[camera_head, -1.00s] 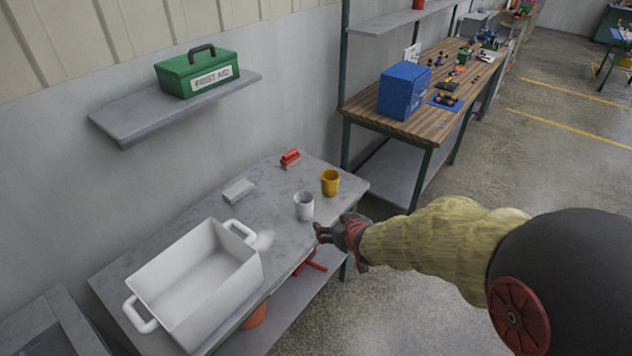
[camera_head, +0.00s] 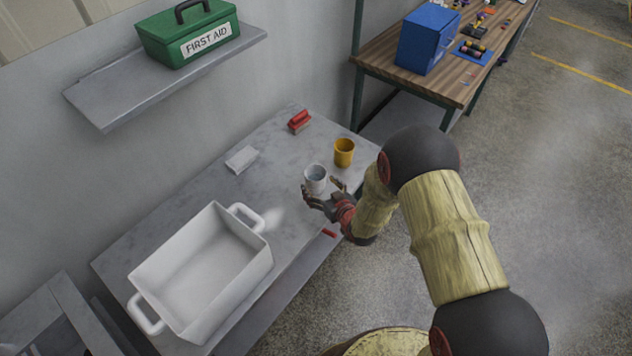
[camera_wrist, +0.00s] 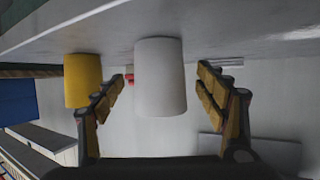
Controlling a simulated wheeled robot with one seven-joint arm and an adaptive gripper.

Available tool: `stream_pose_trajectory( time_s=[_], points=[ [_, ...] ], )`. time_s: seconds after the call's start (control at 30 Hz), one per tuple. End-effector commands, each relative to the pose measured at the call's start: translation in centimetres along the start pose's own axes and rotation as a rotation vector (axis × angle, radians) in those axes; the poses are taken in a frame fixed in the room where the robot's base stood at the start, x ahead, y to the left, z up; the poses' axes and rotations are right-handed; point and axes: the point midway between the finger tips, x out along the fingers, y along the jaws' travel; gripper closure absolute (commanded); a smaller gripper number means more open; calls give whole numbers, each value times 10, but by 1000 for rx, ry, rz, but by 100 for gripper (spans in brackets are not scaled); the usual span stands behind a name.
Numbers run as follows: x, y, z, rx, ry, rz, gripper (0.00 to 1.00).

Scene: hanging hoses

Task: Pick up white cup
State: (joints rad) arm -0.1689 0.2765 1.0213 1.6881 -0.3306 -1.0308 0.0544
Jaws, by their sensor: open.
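The white cup (camera_head: 315,177) stands upright on the grey table (camera_head: 205,190), near its right front edge. My gripper (camera_head: 322,192) is open at the near side of the cup, with its fingers pointing toward it. In the wrist view, which looks upside down, the white cup (camera_wrist: 160,78) lies between the two spread fingers of my gripper (camera_wrist: 163,90). Gaps show between the cup and both fingers. The fingers hide a little of the cup's lower part in the head view.
A yellow cup (camera_head: 344,152) stands close behind the white cup; it also shows in the wrist view (camera_wrist: 82,80). A red-topped brush-like object (camera_head: 299,121) and a small pale block (camera_head: 241,159) lie farther back. A large white handled tub (camera_head: 257,262) fills the table's left part.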

Motion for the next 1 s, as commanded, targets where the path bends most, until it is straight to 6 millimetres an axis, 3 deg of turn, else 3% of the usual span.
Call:
stream_pose_trajectory(
  time_s=[0.23,0.53,1.0],
  points=[
    [33,1,3,0,-1,-1,28],
    [38,1,1,0,0,0,28],
    [38,1,1,0,-1,0,54]
  ],
)
